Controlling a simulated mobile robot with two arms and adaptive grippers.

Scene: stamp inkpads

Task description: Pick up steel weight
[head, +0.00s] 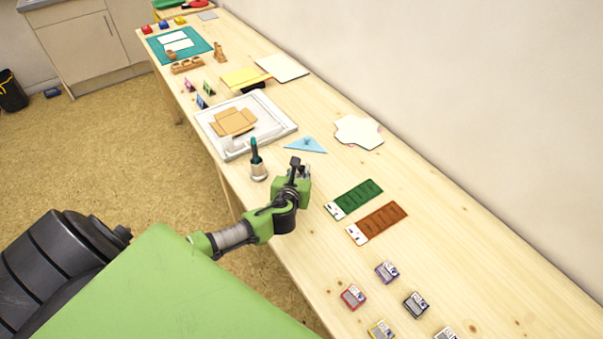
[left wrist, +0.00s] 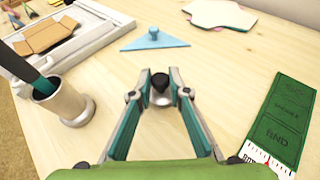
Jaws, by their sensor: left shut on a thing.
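The steel weight (left wrist: 160,101) shows in the left wrist view as a small silvery base with a dark knob on top. My left gripper (left wrist: 160,84) is shut on it, with the fingertips at either side of the knob. I cannot tell whether the weight touches the table. In the head view my left gripper (head: 304,170) is low over the table, right of the metal cup, and the weight is hidden or too small to make out. My right gripper is out of view.
The metal cup (head: 258,174) with a teal-handled tool stands close by on the left. A blue triangle (head: 306,145) lies just beyond. Green (head: 355,198) and brown (head: 379,222) strips lie to the right. A white tray (head: 238,154) holds cardboard.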

